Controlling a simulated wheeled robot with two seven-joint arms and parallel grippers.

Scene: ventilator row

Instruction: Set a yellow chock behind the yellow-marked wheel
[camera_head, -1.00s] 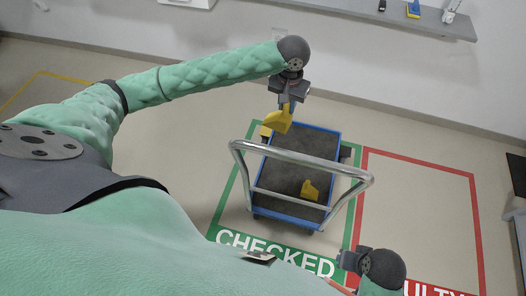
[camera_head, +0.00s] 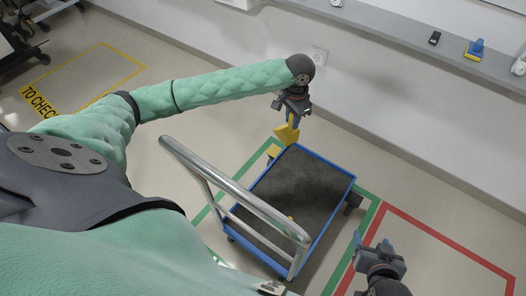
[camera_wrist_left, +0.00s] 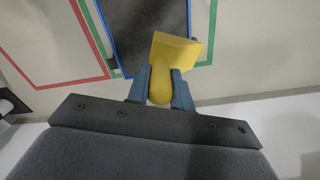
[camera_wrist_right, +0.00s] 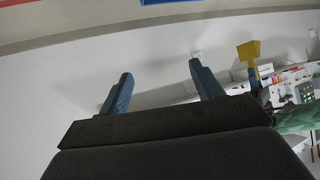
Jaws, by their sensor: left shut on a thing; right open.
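My left gripper (camera_head: 291,116) is shut on a yellow chock (camera_head: 286,133), holding it above the floor near the far left corner of the blue-edged trolley (camera_head: 330,219). The left wrist view shows the chock (camera_wrist_left: 176,48) between both fingers. A yellow part (camera_head: 273,152) sits low at that trolley corner; I cannot tell if it is the wheel mark. My right gripper (camera_head: 371,242) is open and empty, right of the trolley. Its open fingers (camera_wrist_right: 162,85) also show in the right wrist view.
The trolley's metal handle (camera_head: 235,190) rises on the near side. Green and red floor frames (camera_head: 440,245) lie around and to the right. A wall shelf (camera_head: 430,52) with small items runs along the back. Floor left of the trolley is clear.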

